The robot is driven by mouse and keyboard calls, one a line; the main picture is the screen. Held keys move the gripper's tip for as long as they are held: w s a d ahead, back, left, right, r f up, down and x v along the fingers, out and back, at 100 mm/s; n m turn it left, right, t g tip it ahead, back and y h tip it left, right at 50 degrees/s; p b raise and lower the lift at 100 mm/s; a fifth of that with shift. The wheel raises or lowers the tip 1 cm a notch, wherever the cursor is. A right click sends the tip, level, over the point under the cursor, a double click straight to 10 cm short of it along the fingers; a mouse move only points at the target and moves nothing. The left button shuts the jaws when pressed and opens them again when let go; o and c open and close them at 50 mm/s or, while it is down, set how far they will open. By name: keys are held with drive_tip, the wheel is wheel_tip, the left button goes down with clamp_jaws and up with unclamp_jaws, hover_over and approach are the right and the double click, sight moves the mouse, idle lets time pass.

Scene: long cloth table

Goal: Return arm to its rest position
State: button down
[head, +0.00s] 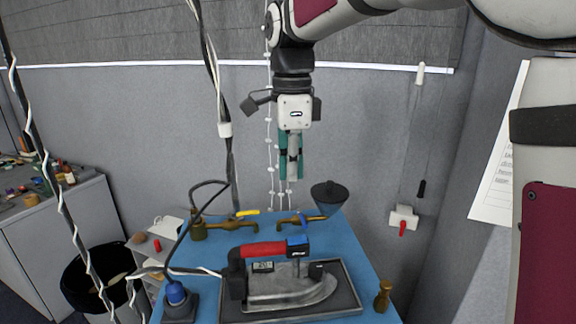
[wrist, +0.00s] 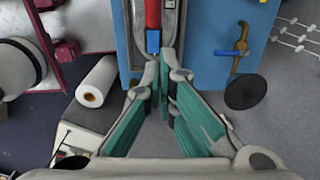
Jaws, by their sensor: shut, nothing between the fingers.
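My gripper (head: 291,176) hangs from my arm with its fingers pointing down, above the far part of the blue table (head: 355,240) in the head view. Its teal-sided fingers are together and hold nothing. They also show in the wrist view (wrist: 164,70), converging at the tips. The gripper is apart from the iron (head: 290,290), which has a red handle and rests on a dark tray (head: 347,297) below and nearer to me. Part of my arm is outside the top of the head view.
A black funnel-like cone (head: 329,193) and brass valves (head: 288,222) stand near the table's far edge. Cables (head: 228,150) hang left of my gripper. A grey wall (head: 150,125) is behind. A brass peg (head: 383,296) stands at front right. Air around the gripper looks clear.

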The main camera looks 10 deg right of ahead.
drive_tip(key=s+d+n+t+b, duration=0.1)
drive_tip(key=s+d+n+t, duration=0.1)
drive_tip(key=s+d+n, duration=0.5)
drive_tip(key=s+d+f+n+t+b, duration=0.1)
drive_tip(key=s+f+n+t, duration=0.2)
drive_tip(key=s+f+n, duration=0.3)
drive_tip(key=s+n, duration=0.5)
drive_tip(key=s, duration=0.2)
drive_tip(key=shift+f+n, duration=0.2)
drive_tip(key=shift+n, duration=0.1)
